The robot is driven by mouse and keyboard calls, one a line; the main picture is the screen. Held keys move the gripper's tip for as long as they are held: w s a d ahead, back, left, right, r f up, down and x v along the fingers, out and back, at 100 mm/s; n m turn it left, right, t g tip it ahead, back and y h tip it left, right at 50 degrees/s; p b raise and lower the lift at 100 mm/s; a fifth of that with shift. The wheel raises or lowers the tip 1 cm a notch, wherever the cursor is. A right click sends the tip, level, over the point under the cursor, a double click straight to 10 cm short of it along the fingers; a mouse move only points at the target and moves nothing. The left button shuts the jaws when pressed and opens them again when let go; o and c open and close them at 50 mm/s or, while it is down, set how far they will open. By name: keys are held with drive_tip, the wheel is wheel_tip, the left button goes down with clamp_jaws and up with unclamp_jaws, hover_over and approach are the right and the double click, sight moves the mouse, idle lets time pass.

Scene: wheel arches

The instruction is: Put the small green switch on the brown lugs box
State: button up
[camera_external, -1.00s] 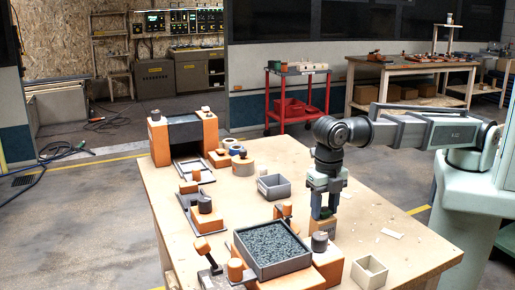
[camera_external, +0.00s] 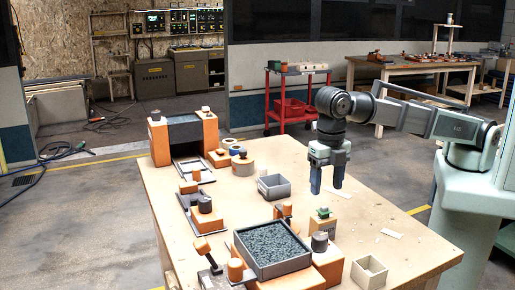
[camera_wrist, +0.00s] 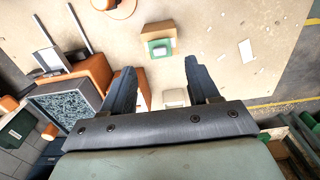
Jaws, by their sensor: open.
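The small green switch (camera_external: 323,212) sits on top of the brown lugs box (camera_external: 322,228) near the right side of the table. In the wrist view the green switch (camera_wrist: 160,48) with its pale top lies on the brown box (camera_wrist: 158,29), ahead of the fingertips. My gripper (camera_external: 327,189) is open and empty above the switch, with a clear gap between them. In the wrist view its two fingers (camera_wrist: 160,70) are spread wide with nothing between them.
A dark grey bin of granules (camera_external: 309,263) stands at the table's front. An orange block with a grey knob (camera_external: 320,241) and a small open wooden box (camera_external: 380,275) are near the lugs box. A grey open box (camera_external: 274,188) stands behind. The table's right side is mostly clear.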

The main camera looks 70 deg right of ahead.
sight(325, 206)
drive_tip(key=shift+r, duration=2.55)
